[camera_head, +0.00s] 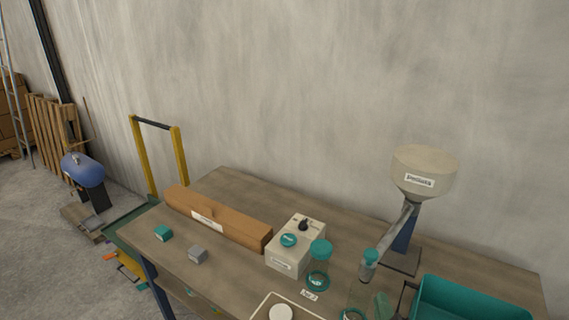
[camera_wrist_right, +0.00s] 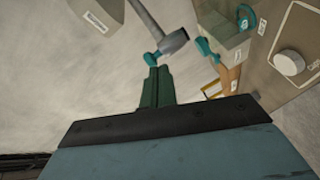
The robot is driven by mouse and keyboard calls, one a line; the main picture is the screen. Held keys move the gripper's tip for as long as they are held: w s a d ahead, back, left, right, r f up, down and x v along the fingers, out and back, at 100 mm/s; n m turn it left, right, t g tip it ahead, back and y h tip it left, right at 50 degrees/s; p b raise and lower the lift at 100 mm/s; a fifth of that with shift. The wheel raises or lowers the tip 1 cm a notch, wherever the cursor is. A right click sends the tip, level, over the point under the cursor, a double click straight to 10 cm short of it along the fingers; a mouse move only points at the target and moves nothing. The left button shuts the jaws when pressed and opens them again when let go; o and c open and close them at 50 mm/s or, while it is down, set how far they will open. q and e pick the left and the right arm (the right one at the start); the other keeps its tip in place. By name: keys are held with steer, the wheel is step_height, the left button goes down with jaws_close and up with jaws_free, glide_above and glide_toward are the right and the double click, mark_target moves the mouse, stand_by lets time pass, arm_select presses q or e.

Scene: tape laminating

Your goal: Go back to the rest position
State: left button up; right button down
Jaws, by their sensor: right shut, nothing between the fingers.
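The fingertips appear just below the hopper spout's teal end (camera_wrist_right: 154,59) in that picture; I cannot tell the gap. My left gripper is not in view.
A hopper (camera_head: 425,170) stands behind my right gripper, and a teal bin (camera_head: 470,298) is to its right. To its left are a jar with a teal lid (camera_head: 320,250), a beige control box (camera_head: 284,262), a tray (camera_head: 262,308) and a long brown box (camera_head: 240,232).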

steer(key=s+d+f+m+g+h, duration=0.1)
steer(key=s+d+f+m+g, duration=0.5)
steer(key=s+f+m+g, duration=0.1)
steer(key=s+a+f+m+g+y, duration=0.1)
steer(key=s+a+g+y, duration=0.15)
steer(key=s, duration=0.25)
steer(key=s+a+f+m+g+y, duration=0.1)
steer(key=s+f+m+g, duration=0.15)
steer(key=s, duration=0.25)
step_height(320, 180, down, 24)
steer(key=s+n+g, duration=0.1)
steer(key=s+g, duration=0.1)
steer(key=s+d+f+g, duration=0.1)
steer(key=s+d+f, duration=0.2)
steer(key=s+f, duration=1.2)
steer(key=shift+s, duration=0.6)
